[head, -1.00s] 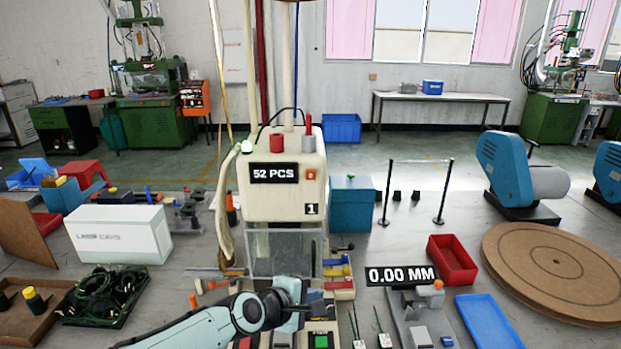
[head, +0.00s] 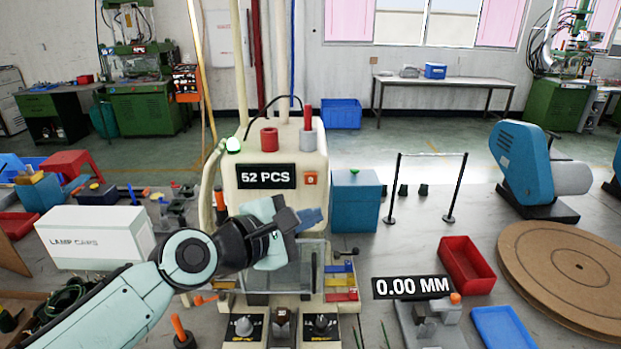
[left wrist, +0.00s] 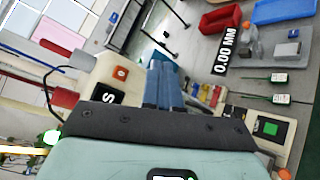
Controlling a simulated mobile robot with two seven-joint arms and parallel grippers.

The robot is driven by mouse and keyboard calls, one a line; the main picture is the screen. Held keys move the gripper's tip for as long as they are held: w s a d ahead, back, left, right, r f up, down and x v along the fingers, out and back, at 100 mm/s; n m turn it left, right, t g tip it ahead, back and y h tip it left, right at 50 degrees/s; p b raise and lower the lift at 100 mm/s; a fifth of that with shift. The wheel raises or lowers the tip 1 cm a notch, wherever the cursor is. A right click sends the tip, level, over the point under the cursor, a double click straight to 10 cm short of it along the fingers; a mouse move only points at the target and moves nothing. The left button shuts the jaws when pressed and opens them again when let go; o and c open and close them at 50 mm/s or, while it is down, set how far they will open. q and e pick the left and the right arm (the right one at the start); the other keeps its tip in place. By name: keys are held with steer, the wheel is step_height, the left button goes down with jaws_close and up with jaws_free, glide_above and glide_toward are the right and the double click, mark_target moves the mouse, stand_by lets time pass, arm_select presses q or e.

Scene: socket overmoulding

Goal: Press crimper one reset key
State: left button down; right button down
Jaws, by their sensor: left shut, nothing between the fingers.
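Crimper one (head: 312,150) is the cream machine with a black "52 PCS" display (head: 266,176) on its front. The gripper hides part of the machine's lower front. My right gripper is out of view.
A clear guard (head: 262,280) and black control plates (head: 322,327) lie below the gripper. A white box (head: 95,237) is on the left; a gauge reading "0.00 MM" (head: 411,286) and a red bin (head: 466,264) are on the right.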

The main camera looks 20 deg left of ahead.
mark_target(311, 179)
arm_select(q)
steer(key=w+a, duration=0.2)
steer(key=w, duration=0.6)
steer(key=shift+w+a+p, duration=0.3)
steer(key=shift+w+p, duration=0.05)
steer(key=shift+p, duration=0.1)
steer(key=shift+w, duration=0.1)
stand_by(1.7)
steer(key=shift+w+a, duration=0.1)
steer(key=shift+w, duration=0.2)
steer(key=shift+w+a+p, duration=0.15)
steer(key=shift+w+p, duration=0.35)
steer(key=shift+p, duration=0.05)
stand_by(0.7)
steer(key=shift+s, duration=0.15)
steer(key=shift+s+d+b, duration=0.25)
steer(key=shift+s+b, duration=0.05)
steer(key=shift+s, duration=0.45)
steer(key=shift+s, duration=0.1)
